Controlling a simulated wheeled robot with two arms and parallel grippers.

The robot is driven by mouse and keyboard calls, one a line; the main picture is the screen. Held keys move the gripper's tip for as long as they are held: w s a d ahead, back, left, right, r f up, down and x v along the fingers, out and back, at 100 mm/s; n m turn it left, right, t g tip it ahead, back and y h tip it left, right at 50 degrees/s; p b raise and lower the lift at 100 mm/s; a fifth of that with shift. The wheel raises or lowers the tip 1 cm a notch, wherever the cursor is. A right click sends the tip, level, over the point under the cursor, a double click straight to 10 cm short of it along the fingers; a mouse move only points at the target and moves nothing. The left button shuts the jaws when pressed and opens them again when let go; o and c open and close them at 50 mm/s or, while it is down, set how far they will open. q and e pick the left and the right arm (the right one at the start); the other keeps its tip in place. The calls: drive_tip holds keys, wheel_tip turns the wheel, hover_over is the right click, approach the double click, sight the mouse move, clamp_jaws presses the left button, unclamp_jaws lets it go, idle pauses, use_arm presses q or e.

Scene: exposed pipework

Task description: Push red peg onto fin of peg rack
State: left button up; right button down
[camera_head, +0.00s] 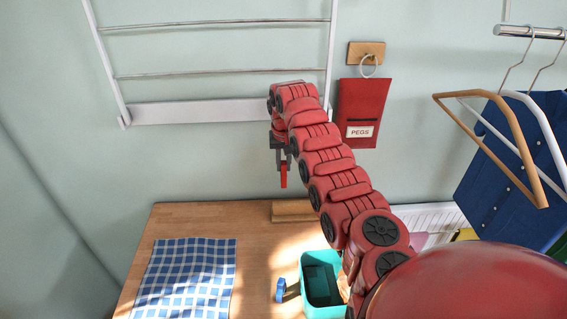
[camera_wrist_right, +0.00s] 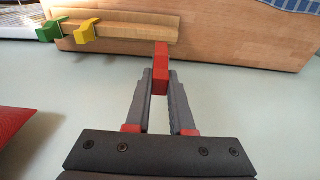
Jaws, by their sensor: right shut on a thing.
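My right gripper (camera_head: 284,163) is shut on the red peg (camera_head: 284,177), which hangs down from the fingers above the back of the table. In the right wrist view the red peg (camera_wrist_right: 160,68) sits between the two fingertips (camera_wrist_right: 159,85). The wooden peg rack (camera_head: 293,211) is at the table's back edge, partly hidden by my arm. In the right wrist view the rack (camera_wrist_right: 135,30) carries a green peg (camera_wrist_right: 48,31) and a yellow peg (camera_wrist_right: 87,31) at its left end. The red peg's tip overlaps the rack's right end in that view; contact cannot be told. My left gripper is not in view.
A teal basket (camera_head: 310,259) stands on the table (camera_head: 255,240), with a blue peg (camera_head: 281,290) beside it. A checked cloth (camera_head: 187,279) lies at left. A wall rack (camera_head: 200,111), a red peg bag (camera_head: 364,112) and hangers (camera_head: 525,165) are behind and to the right.

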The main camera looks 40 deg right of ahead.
drive_tip(key=shift+s, duration=0.1)
drive_tip(key=shift+f+b, duration=0.1)
drive_tip(key=shift+b, duration=0.65)
drive_tip(key=shift+f+b, duration=2.85)
drive_tip(key=shift+f, duration=1.8)
drive_tip(key=shift+f+b, duration=0.85)
drive_tip(key=shift+f, duration=0.7)
drive_tip(key=c, duration=0.7)
unclamp_jaws()
drive_tip(key=shift+r, duration=0.15)
